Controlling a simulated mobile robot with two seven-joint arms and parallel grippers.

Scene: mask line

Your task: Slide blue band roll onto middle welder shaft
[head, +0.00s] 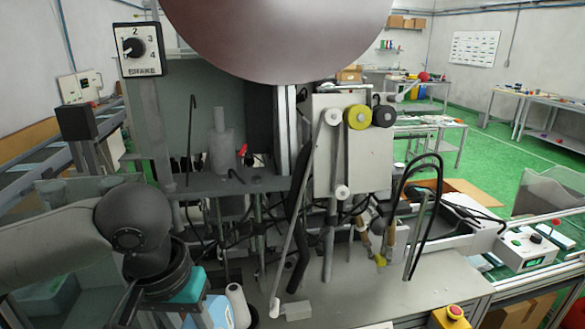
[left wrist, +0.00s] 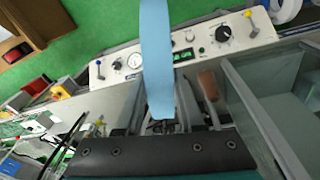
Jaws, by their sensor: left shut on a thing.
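A light blue band roll (head: 217,312) shows at the bottom of the head view, partly cut off by the frame edge. In the left wrist view the blue band roll (left wrist: 156,60) is a narrow, edge-on strip running from the top edge down to my fingers. My left gripper (left wrist: 162,127) is shut on its near end. In the head view my left wrist hides much of this gripper, at lower left. Several upright rods and shafts show on the grey machine; I cannot tell which is the middle welder shaft. My right gripper is in neither view.
A white roll (head: 238,306) stands close beside the blue roll. A large brown disc (head: 278,30) covers the top centre. The grey machine bed (head: 400,295) is fairly clear at front right, near a red-and-yellow stop button (head: 454,312). A control panel (left wrist: 215,42) lies beyond my left gripper.

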